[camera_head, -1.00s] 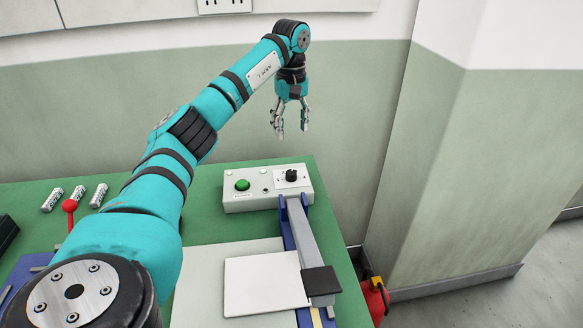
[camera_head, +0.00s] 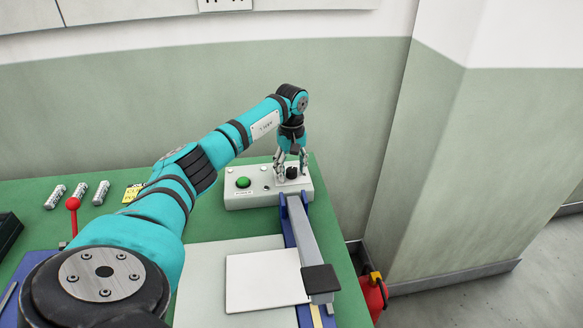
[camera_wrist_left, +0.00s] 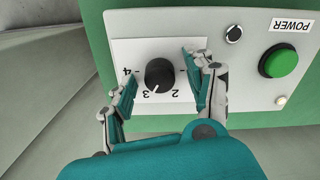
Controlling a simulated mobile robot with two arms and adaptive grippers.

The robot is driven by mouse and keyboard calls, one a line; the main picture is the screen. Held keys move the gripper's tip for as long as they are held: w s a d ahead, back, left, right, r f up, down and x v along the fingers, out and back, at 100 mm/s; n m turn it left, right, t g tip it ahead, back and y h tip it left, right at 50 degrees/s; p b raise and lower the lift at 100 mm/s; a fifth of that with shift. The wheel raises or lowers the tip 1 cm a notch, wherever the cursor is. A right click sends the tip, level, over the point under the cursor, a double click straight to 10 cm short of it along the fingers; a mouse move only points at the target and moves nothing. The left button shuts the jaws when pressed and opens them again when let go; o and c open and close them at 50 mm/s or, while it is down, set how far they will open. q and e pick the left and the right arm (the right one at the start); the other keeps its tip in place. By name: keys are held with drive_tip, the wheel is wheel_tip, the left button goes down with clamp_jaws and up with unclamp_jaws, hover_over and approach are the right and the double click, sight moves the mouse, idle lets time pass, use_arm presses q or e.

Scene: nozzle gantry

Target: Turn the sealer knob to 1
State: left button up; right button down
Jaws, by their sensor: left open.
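The black sealer knob (camera_wrist_left: 159,74) sits on a white scale plate (camera_wrist_left: 130,48) on the grey control box (camera_head: 254,198). In the left wrist view the scale appears upside down; 4, 3 and 2 are readable, and the spot right of 2 is partly covered by a finger. The knob's white pointer mark is near 3. My left gripper (camera_head: 291,168) points down over the box's right end. In the left wrist view its open fingers (camera_wrist_left: 163,82) stand on either side of the knob, with gaps. My right gripper is not in view.
A green POWER button (camera_head: 242,182) and small indicators are on the box. The sealer arm (camera_head: 303,235) extends from the box toward the front, beside a white sheet (camera_head: 262,283). Several batteries (camera_head: 78,193) and a red-balled lever (camera_head: 72,204) are at left.

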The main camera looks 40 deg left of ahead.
use_arm(q)
drive_tip(key=shift+c, duration=0.4)
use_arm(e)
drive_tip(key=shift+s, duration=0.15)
use_arm(q)
clamp_jaws()
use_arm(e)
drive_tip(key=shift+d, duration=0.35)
use_arm(q)
drive_tip(key=shift+n, duration=0.3)
drive_tip(key=n, duration=0.5)
drive_tip(key=shift+n+p, duration=0.3)
drive_tip(key=n+p, duration=0.1)
drive_tip(key=n, duration=0.5)
drive_tip(key=n+p, duration=0.1)
drive_tip(key=n, duration=0.5)
drive_tip(key=shift+r+n, duration=0.1)
drive_tip(key=shift+n, duration=0.2)
drive_tip(key=shift+n+p, duration=0.8)
drive_tip(key=shift+n, duration=1.7)
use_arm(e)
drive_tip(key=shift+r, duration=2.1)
